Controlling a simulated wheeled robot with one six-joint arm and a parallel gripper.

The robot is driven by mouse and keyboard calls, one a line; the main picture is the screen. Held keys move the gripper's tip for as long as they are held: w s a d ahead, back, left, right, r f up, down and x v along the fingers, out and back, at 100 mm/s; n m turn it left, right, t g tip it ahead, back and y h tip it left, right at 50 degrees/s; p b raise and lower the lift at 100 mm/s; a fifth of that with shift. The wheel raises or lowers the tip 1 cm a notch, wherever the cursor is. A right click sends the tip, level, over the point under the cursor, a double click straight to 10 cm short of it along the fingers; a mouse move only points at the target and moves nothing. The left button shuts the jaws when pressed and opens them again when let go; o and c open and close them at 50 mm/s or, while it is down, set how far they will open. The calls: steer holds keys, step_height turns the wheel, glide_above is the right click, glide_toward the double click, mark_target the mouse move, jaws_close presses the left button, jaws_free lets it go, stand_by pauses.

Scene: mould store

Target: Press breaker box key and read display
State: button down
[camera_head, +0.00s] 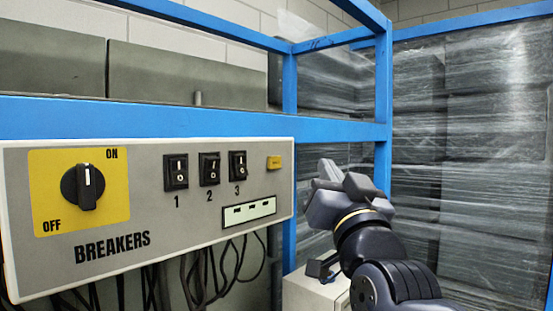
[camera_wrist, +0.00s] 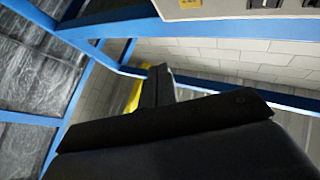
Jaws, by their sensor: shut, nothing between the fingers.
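The grey breaker box (camera_head: 190,260) fills the lower left of the head view, marked BREAKERS. A small yellow-orange key (camera_head: 274,162) sits at its upper right; it also shows at the top edge of the wrist view (camera_wrist: 190,3). Below the key is a pale display (camera_head: 249,212) with several dark dash-like marks; I cannot read a figure on it. My gripper (camera_head: 328,176) is shut and empty, to the right of the box and apart from the key. Its closed fingers (camera_wrist: 158,84) point up in the wrist view.
A rotary knob (camera_head: 83,187) on a yellow ON/OFF plate and rocker switches (camera_head: 176,172) share the panel. Blue rack beams (camera_head: 340,132) run behind and above. Black cables (camera_head: 205,275) hang below the box. Wrapped stacks (camera_head: 470,160) stand at right.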

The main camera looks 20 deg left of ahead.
steer(key=p, duration=0.4)
glide_toward(281, 157)
steer(key=w+r, duration=0.3)
steer(key=w, duration=0.1)
steer(key=shift+a, duration=0.65)
steer(key=shift+a, duration=0.15)
stand_by(0.9)
steer(key=shift+w+a, duration=0.15)
steer(key=shift+a, duration=0.1)
steer(key=shift+w+a, duration=0.1)
steer(key=shift+a, duration=0.15)
stand_by(0.6)
steer(key=shift+d+f, duration=0.1)
steer(key=shift+d, duration=0.05)
steer(key=shift+s+d+b, duration=0.3)
steer(key=shift+d+b, duration=0.1)
steer(key=shift+d, duration=0.15)
